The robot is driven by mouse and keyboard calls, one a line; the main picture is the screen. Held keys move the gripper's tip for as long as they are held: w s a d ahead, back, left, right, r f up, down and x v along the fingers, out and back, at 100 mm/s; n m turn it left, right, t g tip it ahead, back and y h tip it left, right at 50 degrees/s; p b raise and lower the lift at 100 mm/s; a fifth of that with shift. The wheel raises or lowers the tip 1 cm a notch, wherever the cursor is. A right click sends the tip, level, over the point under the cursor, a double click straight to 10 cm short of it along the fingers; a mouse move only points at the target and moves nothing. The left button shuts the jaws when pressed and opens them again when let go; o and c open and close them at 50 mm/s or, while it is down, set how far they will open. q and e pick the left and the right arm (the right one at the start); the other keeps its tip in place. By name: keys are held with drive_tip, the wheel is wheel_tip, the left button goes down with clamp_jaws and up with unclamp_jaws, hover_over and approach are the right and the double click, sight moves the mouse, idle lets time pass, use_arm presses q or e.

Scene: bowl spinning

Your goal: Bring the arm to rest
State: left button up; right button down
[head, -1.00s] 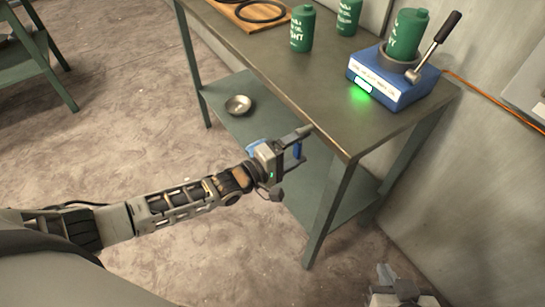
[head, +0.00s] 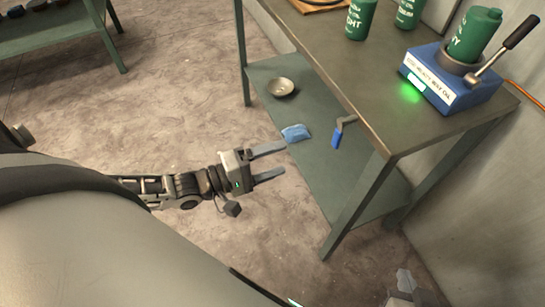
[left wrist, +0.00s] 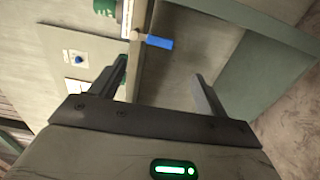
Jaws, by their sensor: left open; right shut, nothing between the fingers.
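My left gripper (head: 284,158) is open and empty, its two fingers pointing right, in front of the workbench's near side. The left wrist view shows the same spread fingers (left wrist: 160,82) with nothing gripped between them. Part of my right gripper (head: 404,278) shows at the bottom right, shut and empty.
The bench top (head: 385,105) bears green bottles (head: 360,18) and a blue device (head: 440,85) with a lever and a lit green light. Its lower shelf (head: 320,165) holds a metal bowl (head: 281,87) and a blue cloth-like item (head: 296,132). Open floor lies left.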

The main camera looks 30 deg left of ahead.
idle(0.5)
use_arm(q)
drive_tip(key=s+d+f+m+g+y, duration=0.2)
drive_tip(key=s+d+f+m+y, duration=0.1)
drive_tip(key=d+m, duration=0.45)
drive_tip(key=s+f+m+y, duration=0.1)
drive_tip(key=m, duration=0.1)
drive_tip(key=s+a+f+m+g+y, duration=0.1)
drive_tip(key=s+m+y, duration=0.1)
drive_tip(key=s+a+f+m+g+y, duration=0.1)
drive_tip(key=m, duration=0.1)
drive_tip(key=shift+s+a+y, duration=0.15)
drive_tip(key=shift+a+y, duration=0.05)
drive_tip(key=shift+y, duration=0.2)
